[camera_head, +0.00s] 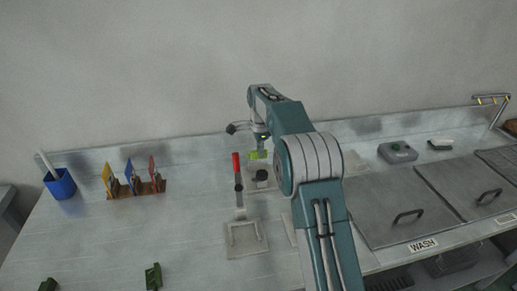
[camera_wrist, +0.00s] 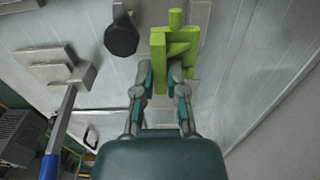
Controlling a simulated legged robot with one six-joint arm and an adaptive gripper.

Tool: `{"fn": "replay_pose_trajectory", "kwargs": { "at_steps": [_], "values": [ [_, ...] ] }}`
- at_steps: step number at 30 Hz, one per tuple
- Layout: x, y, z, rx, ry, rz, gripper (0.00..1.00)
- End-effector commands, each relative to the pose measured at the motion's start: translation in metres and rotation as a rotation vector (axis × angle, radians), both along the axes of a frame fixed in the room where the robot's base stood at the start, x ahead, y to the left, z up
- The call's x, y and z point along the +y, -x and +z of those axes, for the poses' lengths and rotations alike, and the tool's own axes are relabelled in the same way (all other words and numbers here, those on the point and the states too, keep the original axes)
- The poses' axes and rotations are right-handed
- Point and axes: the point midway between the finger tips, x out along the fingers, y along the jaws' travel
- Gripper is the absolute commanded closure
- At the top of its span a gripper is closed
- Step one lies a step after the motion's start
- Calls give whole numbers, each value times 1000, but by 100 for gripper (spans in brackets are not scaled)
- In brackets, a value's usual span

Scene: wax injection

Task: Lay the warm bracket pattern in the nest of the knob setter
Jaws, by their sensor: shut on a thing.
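The lime-green bracket pattern (camera_head: 258,155) is held at the end of my arm, above the bench. In the wrist view the bracket (camera_wrist: 172,42) has a block body with a round stub at its top. My gripper (camera_wrist: 165,75) is shut on its lower part; in the head view my gripper (camera_head: 262,140) is partly hidden by my arm. Below and beside it is a black round knob (camera_head: 261,176) on a pale plate, also seen in the wrist view (camera_wrist: 121,38). A red-handled upright lever (camera_head: 237,165) stands just left. I cannot tell which fixture part is the nest.
A grey block (camera_wrist: 55,68) with a blue-handled lever (camera_wrist: 50,165) shows in the wrist view. A blue cup (camera_head: 60,184) and a rack with coloured plates (camera_head: 135,187) stand left. Dark green pieces (camera_head: 153,276) lie in front. Lidded basins (camera_head: 400,205) are right. Left-middle bench is clear.

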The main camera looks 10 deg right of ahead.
Motion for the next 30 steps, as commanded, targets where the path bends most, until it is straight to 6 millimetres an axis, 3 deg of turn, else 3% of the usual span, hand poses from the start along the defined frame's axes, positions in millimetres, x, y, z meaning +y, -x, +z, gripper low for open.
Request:
{"fn": "replay_pose_trajectory", "kwargs": {
  "at_steps": [15, 30],
  "values": [
    [2, 0, -42, 1, 2, 0, 100],
    [2, 0, -48, 1, 2, 0, 100]
  ]
}}
